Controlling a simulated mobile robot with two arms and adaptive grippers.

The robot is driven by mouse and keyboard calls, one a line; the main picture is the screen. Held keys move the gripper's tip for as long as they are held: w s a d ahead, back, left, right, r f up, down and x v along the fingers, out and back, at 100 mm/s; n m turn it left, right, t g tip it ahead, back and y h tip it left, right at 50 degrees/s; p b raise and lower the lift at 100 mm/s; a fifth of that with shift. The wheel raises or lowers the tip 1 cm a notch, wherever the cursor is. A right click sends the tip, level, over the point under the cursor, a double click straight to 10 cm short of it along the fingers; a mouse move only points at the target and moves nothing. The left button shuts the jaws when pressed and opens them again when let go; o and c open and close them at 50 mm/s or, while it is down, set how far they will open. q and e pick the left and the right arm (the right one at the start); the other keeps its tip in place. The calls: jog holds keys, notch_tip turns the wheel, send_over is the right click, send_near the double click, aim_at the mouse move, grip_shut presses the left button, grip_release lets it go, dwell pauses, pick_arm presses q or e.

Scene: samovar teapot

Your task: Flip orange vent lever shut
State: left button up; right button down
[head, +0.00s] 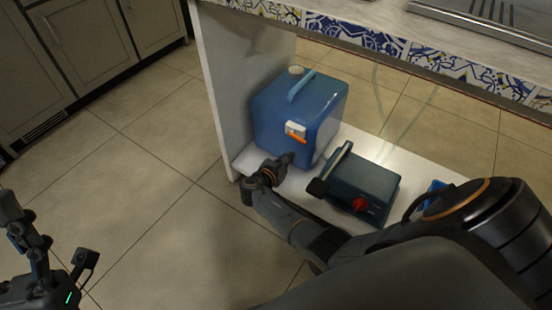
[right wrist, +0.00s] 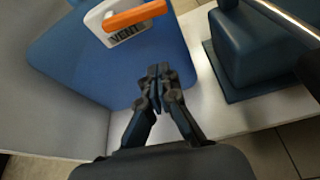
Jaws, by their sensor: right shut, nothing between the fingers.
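A blue canister (head: 300,105) stands on a low white shelf under the counter. On its front is a white vent fitting (head: 295,128) with an orange lever (head: 298,138). In the right wrist view the orange lever (right wrist: 136,15) lies across the top of the white fitting (right wrist: 122,30), which is marked VENT, slanting up to the right. My right gripper (head: 287,158) is shut and empty in front of the canister's lower front, below the lever. In the right wrist view its fingertips (right wrist: 158,72) are together, apart from the lever.
A dark teal box (head: 362,190) with a red knob (head: 359,204) and a handle stands on the white shelf (head: 420,180), right of the canister. A white side panel (head: 222,80) bounds the left. The tiled floor (head: 140,160) is clear.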

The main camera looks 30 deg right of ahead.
pick_arm(q)
jog(key=w+d+f+g+y+p, duration=0.1)
jog(key=w+f+g+y+p, duration=0.1)
jog(key=w+f+g, duration=0.6)
jog(key=shift+w+f+y+p, duration=0.3)
jog(key=shift+w+f+p, duration=0.05)
jog(key=shift+w+f, duration=0.25)
pick_arm(e)
jog(key=v, duration=0.7)
jog(key=shift+a, duration=0.15)
